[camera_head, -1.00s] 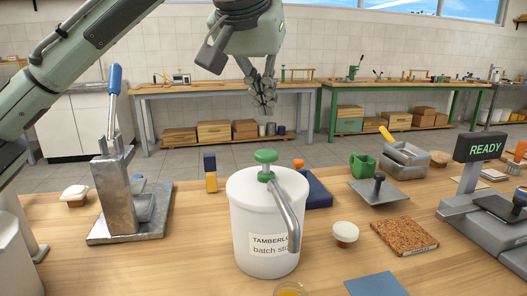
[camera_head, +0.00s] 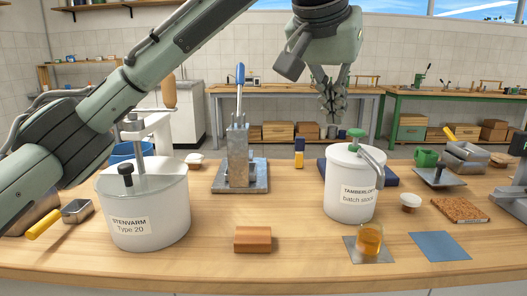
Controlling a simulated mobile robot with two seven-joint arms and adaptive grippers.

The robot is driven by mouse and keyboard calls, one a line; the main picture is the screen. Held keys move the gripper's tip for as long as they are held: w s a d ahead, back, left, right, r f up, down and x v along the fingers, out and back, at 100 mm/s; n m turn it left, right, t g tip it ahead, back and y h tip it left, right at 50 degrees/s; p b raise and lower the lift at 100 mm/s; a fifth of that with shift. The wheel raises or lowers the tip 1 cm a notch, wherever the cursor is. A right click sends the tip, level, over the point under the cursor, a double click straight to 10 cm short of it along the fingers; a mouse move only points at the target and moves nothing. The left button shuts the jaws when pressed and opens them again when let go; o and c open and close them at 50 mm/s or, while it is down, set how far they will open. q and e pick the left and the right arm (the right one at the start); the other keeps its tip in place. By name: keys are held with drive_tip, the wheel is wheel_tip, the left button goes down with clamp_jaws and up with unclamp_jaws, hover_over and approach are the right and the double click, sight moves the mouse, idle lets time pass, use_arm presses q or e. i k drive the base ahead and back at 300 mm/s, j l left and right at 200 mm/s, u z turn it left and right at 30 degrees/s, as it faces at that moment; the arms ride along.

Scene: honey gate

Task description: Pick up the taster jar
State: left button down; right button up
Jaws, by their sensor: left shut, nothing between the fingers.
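A small clear jar with amber honey (camera_head: 369,241), which looks like the taster jar, stands upright on a grey square plate (camera_head: 352,255) at the front right of the bench. It is just in front of the white "TAMBERLOW" batch container (camera_head: 345,200), near the end of its metal spout (camera_head: 371,163). My left gripper (camera_head: 332,112) hangs high above and behind the jar, beside the pump top in the picture. Its fingers are together and empty, apart from the jar. My right gripper is not in view.
A white "STENVARM" drum (camera_head: 145,215) stands at left, with a metal press (camera_head: 239,165) behind. A wooden block (camera_head: 253,239) lies front centre. A white-capped pot (camera_head: 410,201), cork mat (camera_head: 460,210) and blue mat (camera_head: 439,246) are right. Bare bench lies between block and container.

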sight(370, 238)
drive_tip(key=k+j, duration=0.95)
drive_tip(key=k, duration=0.15)
